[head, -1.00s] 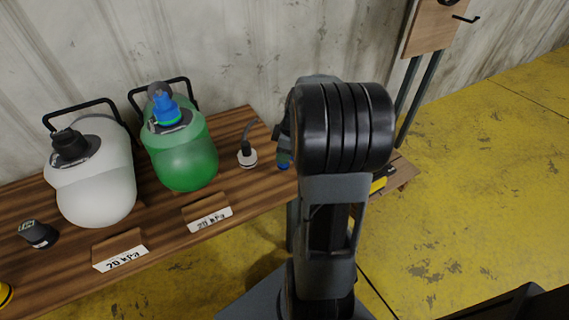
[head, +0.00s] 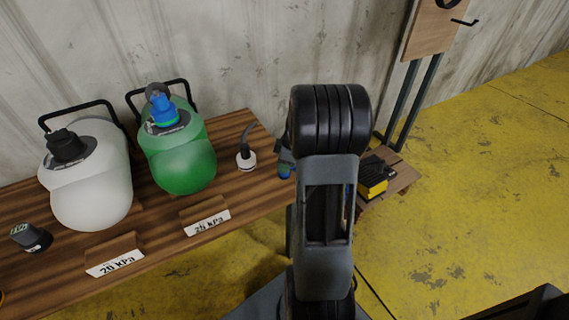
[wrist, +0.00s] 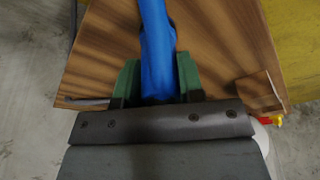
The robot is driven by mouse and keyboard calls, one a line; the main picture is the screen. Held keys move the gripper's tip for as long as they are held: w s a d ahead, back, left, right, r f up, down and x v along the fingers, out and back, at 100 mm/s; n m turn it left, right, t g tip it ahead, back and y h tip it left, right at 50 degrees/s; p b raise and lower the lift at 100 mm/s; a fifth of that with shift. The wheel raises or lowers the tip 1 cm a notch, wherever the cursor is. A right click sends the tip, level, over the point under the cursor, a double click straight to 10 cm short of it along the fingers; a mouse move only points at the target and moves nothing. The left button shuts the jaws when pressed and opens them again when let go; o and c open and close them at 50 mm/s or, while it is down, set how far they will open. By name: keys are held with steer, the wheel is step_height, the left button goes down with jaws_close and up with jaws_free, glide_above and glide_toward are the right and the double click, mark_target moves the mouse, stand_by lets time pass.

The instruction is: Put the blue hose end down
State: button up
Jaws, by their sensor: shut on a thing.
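My gripper (wrist: 156,80) has green fingers and is shut on the blue hose end (wrist: 156,45), which runs up out of the top of the wrist view. Brown wooden boards show beneath it; I cannot tell whether it touches them. In the head view my arm hides most of the gripper. A small blue piece (head: 285,171), probably the hose end, shows just left of my arm near the bench's right end.
The wooden bench (head: 155,255) carries a white vessel (head: 92,195), a green vessel (head: 180,165) with a blue fitting, a black-and-white fitting (head: 246,161) and a dark gauge (head: 32,238). A yellow-black object (head: 372,182) sits on a low wooden surface at right.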

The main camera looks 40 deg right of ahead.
steer(key=shift+f, duration=0.2)
steer(key=o, duration=1)
steer(key=p+v, duration=0.3)
steer(key=v, duration=0.9)
steer(key=s+a+m, duration=0.3)
steer(key=a, duration=0.4)
steer(key=s+a+r+m+h, duration=0.1)
steer(key=s+a+m, duration=0.2)
steer(key=a, duration=0.5)
steer(key=s+a+m+t+h, duration=0.1)
steer(key=s+a+m, duration=0.2)
steer(key=a, duration=0.4)
steer(key=shift+s+a+r, duration=0.25)
steer(key=shift+s+r, duration=0.1)
steer(key=shift+s, duration=0.15)
